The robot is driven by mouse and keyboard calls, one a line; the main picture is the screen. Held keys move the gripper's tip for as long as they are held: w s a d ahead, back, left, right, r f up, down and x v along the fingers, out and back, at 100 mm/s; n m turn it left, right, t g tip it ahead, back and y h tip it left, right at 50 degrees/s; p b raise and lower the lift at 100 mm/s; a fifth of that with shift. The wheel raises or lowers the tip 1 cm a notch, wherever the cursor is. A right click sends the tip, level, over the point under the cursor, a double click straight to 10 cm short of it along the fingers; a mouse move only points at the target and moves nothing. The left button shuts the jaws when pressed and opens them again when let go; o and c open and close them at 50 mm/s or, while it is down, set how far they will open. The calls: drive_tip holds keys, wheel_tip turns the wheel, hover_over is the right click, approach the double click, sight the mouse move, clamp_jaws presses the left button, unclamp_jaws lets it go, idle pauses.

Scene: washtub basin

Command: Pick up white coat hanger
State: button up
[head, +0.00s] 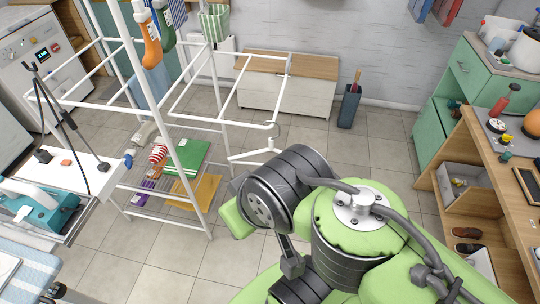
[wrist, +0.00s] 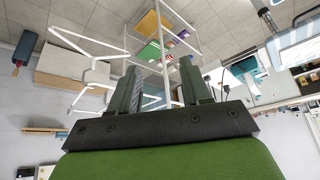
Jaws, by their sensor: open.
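The white coat hanger (head: 254,154) hangs from the end of a bar of the white drying rack (head: 181,160) in the head view, just left of and above my dark wrist joint. Its lower part is close to my arm in that picture. In the wrist view, thin white bars overlap, and I cannot clearly tell the hanger from the rack. In the head view my arm mostly hides the gripper.
Socks (head: 151,45) hang at the rack's top, and a green folded cloth (head: 187,158) lies on its lower shelf. A wooden-topped bench (head: 288,92) stands behind. A wooden shelf unit (head: 493,170) is at the right. Tiled floor between is clear.

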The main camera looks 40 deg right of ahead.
drive_tip(key=shift+c, duration=0.2)
idle(0.4)
drive_tip(key=w+d+f+n+g+y+b, duration=0.2)
drive_tip(key=w+d+f+n+b, duration=0.1)
drive_tip(key=w+f, duration=0.55)
drive_tip(key=m+t+b, duration=0.1)
drive_tip(key=t+b, duration=0.7)
drive_tip(key=t, duration=0.6)
approach(272, 148)
drive_tip(key=shift+y, duration=0.3)
drive_tip(key=w, duration=1)
drive_tip(key=shift+w+a, duration=0.25)
drive_tip(key=shift+w, duration=0.1)
drive_tip(key=shift+r, duration=0.1)
clamp_jaws()
